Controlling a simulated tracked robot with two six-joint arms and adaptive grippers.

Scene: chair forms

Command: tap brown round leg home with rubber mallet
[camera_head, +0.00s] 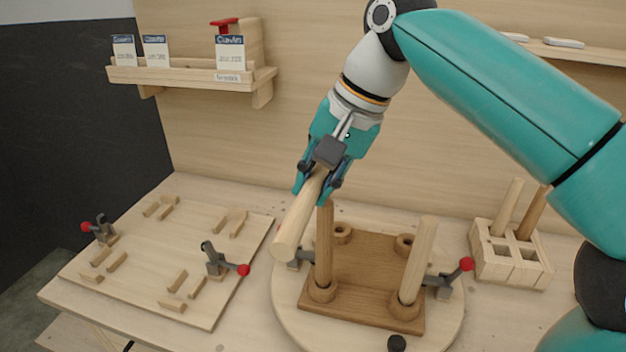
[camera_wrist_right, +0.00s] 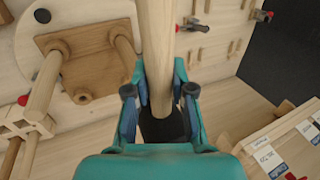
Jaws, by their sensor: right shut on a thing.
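The brown round leg (camera_head: 324,245) stands upright in the front-left socket of the brown chair seat (camera_head: 375,265). My right gripper (camera_head: 318,183) is above and just left of its top, shut on the rubber mallet (camera_head: 296,225). The mallet's dark grey head (camera_head: 330,150) sits up by the gripper's palm, and its pale wooden handle slants down to the lower left. The handle also shows between the fingers in the wrist view (camera_wrist_right: 155,50). A pale round leg (camera_head: 420,255) stands in the front-right socket. My left gripper is in neither view.
The seat lies on a round turntable (camera_head: 290,305) with red-tipped clamps (camera_head: 448,278) beside it. A slotted wooden block (camera_head: 510,255) at right holds two legs. A board (camera_head: 150,255) with cleats and clamps lies at left. A shelf (camera_head: 190,75) with cards hangs behind.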

